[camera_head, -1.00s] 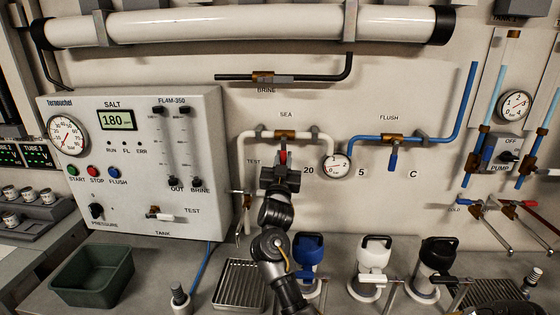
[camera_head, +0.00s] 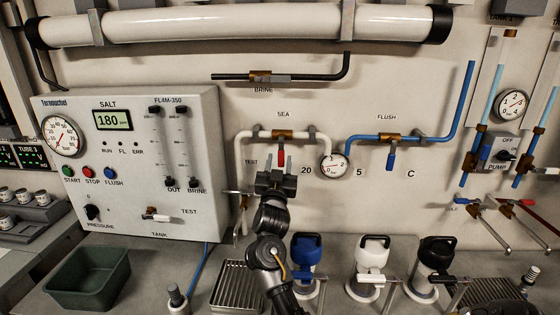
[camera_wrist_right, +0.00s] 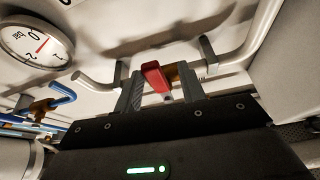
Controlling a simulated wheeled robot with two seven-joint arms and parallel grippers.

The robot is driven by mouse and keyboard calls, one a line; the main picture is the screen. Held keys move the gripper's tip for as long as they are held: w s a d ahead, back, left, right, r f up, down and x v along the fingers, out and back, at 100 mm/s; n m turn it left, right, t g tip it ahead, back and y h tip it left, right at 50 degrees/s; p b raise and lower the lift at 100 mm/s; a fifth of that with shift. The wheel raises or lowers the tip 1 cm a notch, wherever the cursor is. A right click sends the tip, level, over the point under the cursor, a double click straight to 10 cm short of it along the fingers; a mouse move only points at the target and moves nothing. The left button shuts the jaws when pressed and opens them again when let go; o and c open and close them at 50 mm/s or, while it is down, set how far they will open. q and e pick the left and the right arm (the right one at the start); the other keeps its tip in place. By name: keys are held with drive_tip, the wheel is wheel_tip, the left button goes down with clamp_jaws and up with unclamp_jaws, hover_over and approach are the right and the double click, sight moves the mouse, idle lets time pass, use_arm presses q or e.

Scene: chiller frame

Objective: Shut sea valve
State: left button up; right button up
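The sea valve is a brass body (camera_head: 283,135) on a white pipe under the SEA label. Its red handle (camera_head: 281,158) hangs straight down, across the pipe. My right gripper (camera_head: 276,177) is just below and in front of the handle, its fingers apart. In the right wrist view the red handle (camera_wrist_right: 154,77) shows between the two fingertips, with a gap at least on the right finger's side. I cannot tell whether the left finger touches it. My left gripper is in neither view.
A round gauge (camera_head: 333,166) sits just right of the valve. The blue flush pipe with its blue handle (camera_head: 391,160) is further right. The control panel (camera_head: 130,165) stands to the left. A green bin (camera_head: 88,278) and several bottles occupy the counter below.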

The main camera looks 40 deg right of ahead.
drive_tip(key=b+v, duration=0.2)
drive_tip(key=v, duration=0.7)
